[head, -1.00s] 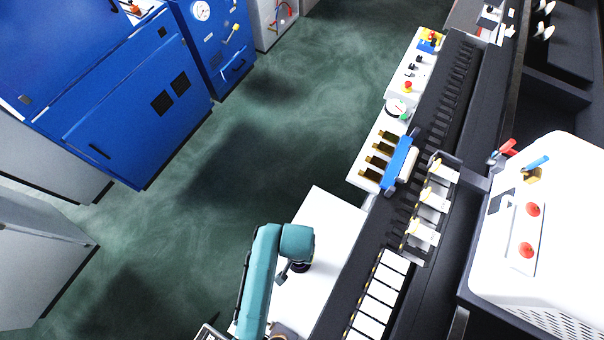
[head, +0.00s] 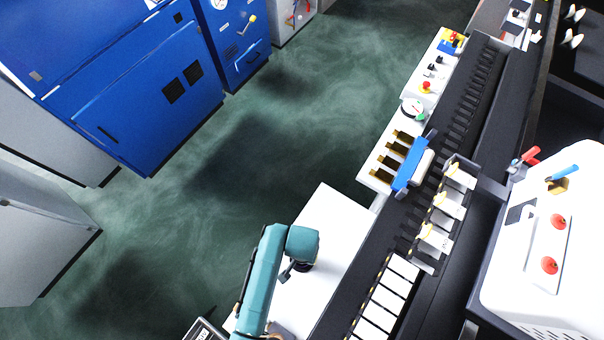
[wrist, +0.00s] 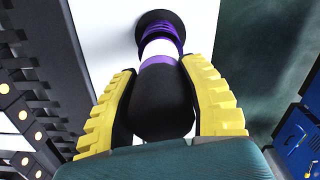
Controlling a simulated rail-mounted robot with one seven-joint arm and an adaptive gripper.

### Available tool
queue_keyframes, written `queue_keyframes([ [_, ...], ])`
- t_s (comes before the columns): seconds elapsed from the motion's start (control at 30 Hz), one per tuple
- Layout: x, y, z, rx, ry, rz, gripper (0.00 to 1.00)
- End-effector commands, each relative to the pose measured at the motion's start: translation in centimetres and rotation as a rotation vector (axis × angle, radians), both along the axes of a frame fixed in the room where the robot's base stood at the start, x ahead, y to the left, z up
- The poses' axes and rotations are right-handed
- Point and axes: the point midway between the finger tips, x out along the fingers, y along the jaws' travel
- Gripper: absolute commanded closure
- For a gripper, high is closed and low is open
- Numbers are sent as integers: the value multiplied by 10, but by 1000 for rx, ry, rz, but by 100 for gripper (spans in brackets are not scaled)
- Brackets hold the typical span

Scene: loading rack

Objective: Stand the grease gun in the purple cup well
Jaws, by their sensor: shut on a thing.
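In the wrist view the yellow fingers of my gripper (wrist: 160,70) are shut on the grease gun (wrist: 162,104), one on each side of its thick black body. A purple band and a white section show on the gun beyond the fingers. Its far end meets the purple cup well (wrist: 158,27), a purple and black round piece on a white surface. I cannot tell from this angle whether the far end is inside the well or only lined up in front of it. In the head view my teal arm hides most of the gripper and gun.
The white worktop (head: 335,225) around the well is mostly bare. A dark conveyor (head: 350,268) with white plates runs along its right side. A blue-topped rack (head: 410,165) stands farther up, and a white machine with red buttons (head: 545,240) is at right.

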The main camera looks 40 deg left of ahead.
Motion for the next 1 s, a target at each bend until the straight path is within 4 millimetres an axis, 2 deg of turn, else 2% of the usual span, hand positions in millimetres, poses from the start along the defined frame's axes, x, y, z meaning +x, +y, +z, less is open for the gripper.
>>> queue_keyframes([
  [0.03, 1, 0, -6, 1, -2, 0, 94],
  [0.2, 1, 0, -13, 1, -3, 0, 94],
  [1.0, 1, 0, -17, 1, -2, 0, 94],
])
